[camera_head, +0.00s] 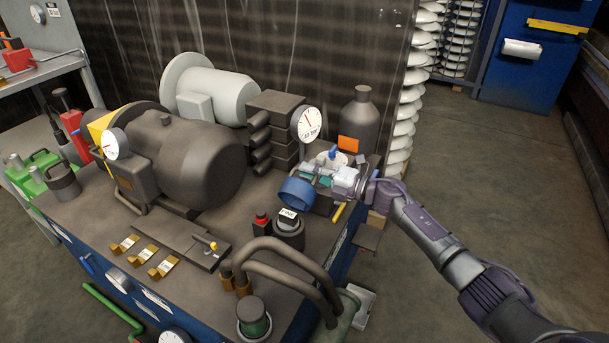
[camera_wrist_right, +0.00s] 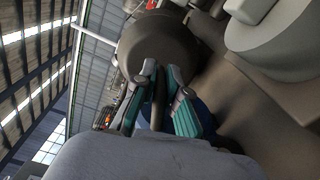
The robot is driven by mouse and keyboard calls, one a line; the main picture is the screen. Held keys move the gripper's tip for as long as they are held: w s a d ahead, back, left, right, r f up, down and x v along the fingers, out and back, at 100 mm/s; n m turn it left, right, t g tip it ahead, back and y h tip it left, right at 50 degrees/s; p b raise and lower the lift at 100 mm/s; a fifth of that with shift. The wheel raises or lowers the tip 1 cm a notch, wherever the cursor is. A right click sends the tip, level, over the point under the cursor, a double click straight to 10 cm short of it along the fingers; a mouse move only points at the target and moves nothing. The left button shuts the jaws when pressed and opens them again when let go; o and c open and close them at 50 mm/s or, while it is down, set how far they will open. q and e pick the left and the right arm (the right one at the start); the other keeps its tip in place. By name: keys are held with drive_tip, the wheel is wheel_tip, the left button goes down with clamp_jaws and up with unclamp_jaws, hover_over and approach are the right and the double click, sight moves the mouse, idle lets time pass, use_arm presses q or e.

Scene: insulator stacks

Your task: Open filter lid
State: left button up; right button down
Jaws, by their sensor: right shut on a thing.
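My right gripper (camera_head: 312,173) reaches in from the right over the far right corner of the bench. It also shows in the right wrist view (camera_wrist_right: 168,98), its teal-padded fingers closed on a narrow dark bar (camera_wrist_right: 158,88). A blue ring-shaped part (camera_head: 296,193) sits just left of and below the fingertips in the head view, and part of it shows behind the fingers in the wrist view. Whether the bar joins this ring is hidden. A dark round housing labelled "FINE" (camera_head: 289,230) stands in front of the ring. I cannot tell which part is the filter lid.
A large dark motor (camera_head: 190,160) and a grey one (camera_head: 212,92) fill the back. A gauge (camera_head: 307,124) and a dark bottle (camera_head: 359,125) stand close to my right gripper. Curved pipes (camera_head: 290,262) rise at the front.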

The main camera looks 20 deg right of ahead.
use_arm(q)
drive_tip(key=shift+w+r+b, duration=0.2)
drive_tip(key=shift+r+b, duration=0.35)
drive_tip(key=shift+r, duration=1.65)
use_arm(e)
drive_tip(key=shift+w+d+f+m, duration=0.5)
drive_tip(key=shift+d+f+m, duration=0.05)
drive_tip(key=shift+m, duration=0.4)
drive_tip(key=shift+w+d+f+m, duration=0.5)
drive_tip(key=shift+m, duration=0.45)
drive_tip(key=c, duration=1.2)
unclamp_jaws()
use_arm(q)
drive_tip(key=shift+s, duration=0.1)
use_arm(e)
drive_tip(key=v, duration=1.2)
